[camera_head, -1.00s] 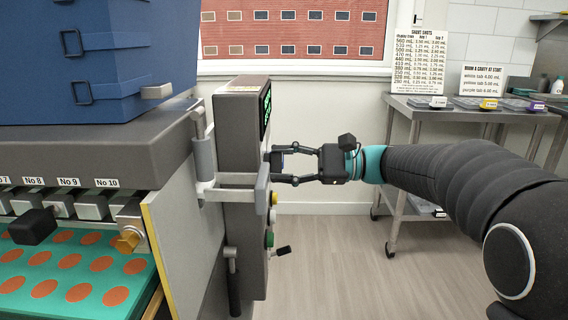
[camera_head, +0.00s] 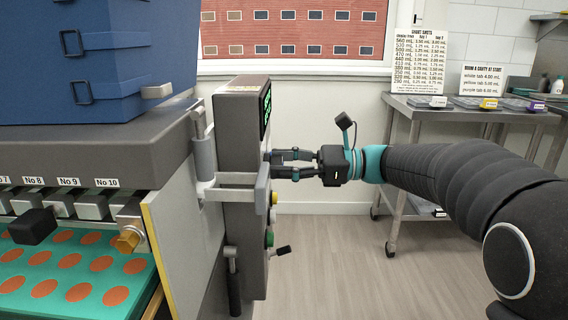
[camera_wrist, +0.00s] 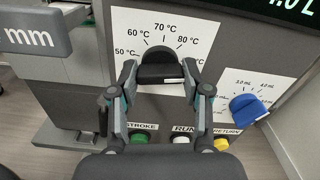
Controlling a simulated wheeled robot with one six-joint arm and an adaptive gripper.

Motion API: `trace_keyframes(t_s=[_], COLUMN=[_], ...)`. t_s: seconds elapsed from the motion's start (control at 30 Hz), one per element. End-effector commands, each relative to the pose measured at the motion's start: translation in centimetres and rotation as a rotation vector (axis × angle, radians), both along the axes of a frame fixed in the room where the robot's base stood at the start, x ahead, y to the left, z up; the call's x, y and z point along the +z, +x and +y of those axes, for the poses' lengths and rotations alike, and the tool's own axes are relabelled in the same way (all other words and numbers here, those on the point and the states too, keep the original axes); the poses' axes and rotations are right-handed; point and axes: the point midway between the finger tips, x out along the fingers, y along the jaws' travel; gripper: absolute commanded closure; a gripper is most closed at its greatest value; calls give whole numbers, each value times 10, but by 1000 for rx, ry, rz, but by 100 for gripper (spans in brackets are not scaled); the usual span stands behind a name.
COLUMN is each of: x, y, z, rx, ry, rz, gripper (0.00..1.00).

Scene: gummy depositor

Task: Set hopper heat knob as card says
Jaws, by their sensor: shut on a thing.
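The hopper heat knob (camera_wrist: 160,74) is black, with a white line near its right end, and sits below a white dial label (camera_wrist: 150,32) reading 50 to 80 °C; a further mark at right is partly hidden. My gripper (camera_wrist: 160,85) is shut on the knob, one finger at each side. In the head view my gripper (camera_head: 272,164) reaches the front of the grey control box (camera_head: 238,130), where the knob is hidden. Two printed cards, an upper chart (camera_head: 418,60) and a lower card (camera_head: 481,79), stand by the wall; neither clearly shows a heat setting.
A blue volume knob (camera_wrist: 247,107) is right of the heat knob. Green (camera_wrist: 139,137), white (camera_wrist: 181,139) and yellow (camera_wrist: 222,143) buttons lie below. A lever (camera_head: 283,250) juts from the box. A steel table (camera_head: 470,112) stands behind my arm. The floor between is clear.

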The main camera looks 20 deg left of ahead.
Motion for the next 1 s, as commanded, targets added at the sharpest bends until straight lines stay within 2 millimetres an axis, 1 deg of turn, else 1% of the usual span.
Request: trace_keyframes(t_s=[0.4,0.43,0.47,0.5,0.83,0.93,1.0], x=[-1,-1,-1,-1,0,0,0], y=[0,0,0,0,0,2,4], z=[0,0,0,0,-1,-7,-14], rx=[0,0,0,0,-1,-2,-3], ry=[-2,-2,-2,-2,-1,-2,-2], rz=[6,6,6,6,5,5,5], gripper=[87,45,37,27,27,27,27])
